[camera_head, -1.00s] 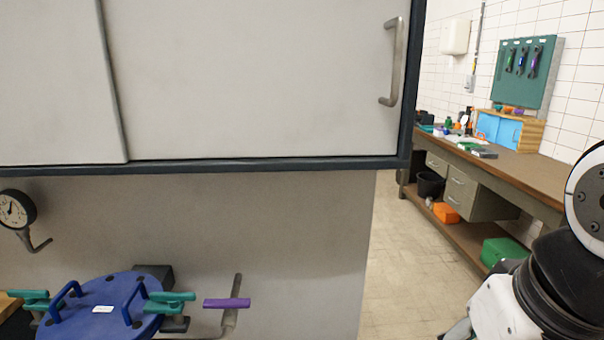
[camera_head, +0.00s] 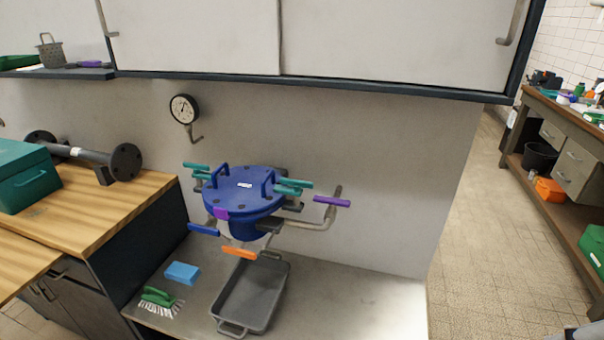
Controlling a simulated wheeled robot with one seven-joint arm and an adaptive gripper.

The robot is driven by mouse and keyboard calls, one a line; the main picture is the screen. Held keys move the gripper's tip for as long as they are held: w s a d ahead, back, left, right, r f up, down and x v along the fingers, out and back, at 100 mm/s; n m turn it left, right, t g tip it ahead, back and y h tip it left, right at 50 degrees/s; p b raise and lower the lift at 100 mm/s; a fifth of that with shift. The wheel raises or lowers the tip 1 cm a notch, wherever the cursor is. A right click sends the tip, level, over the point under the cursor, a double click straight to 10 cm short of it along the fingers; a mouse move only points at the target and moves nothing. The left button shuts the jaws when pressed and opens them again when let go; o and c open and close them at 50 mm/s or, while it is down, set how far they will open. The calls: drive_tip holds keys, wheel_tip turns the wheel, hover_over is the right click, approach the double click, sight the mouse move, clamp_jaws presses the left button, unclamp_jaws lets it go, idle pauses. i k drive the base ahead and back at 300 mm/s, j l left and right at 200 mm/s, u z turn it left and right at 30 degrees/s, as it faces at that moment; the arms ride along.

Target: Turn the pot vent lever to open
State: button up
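The pot (camera_head: 243,205) is blue, with a flat round lid that has two blue handles and a small white label. Teal clamps (camera_head: 294,186) sit at its sides. A purple lever (camera_head: 332,202) lies roughly level across an upright pipe to the right of the pot. A blue lever (camera_head: 204,230) is at its lower left and an orange lever (camera_head: 239,252) is below it. No readable label tells which lever is the vent. My gripper is out of view; only a bit of my arm shows at the lower right corner.
A grey tray (camera_head: 250,296) lies below the pot on the metal counter, with a blue sponge (camera_head: 182,273) and a green brush (camera_head: 158,298) to its left. A gauge (camera_head: 184,109) is on the wall. An overhead cabinet (camera_head: 390,45) hangs above. Floor (camera_head: 470,240) is clear at right.

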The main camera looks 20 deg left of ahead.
sight(205, 228)
drive_tip(key=k+u, duration=0.15)
drive_tip(key=u, duration=1.15)
drive_tip(key=l+u, duration=0.3)
drive_tip(key=l, duration=0.35)
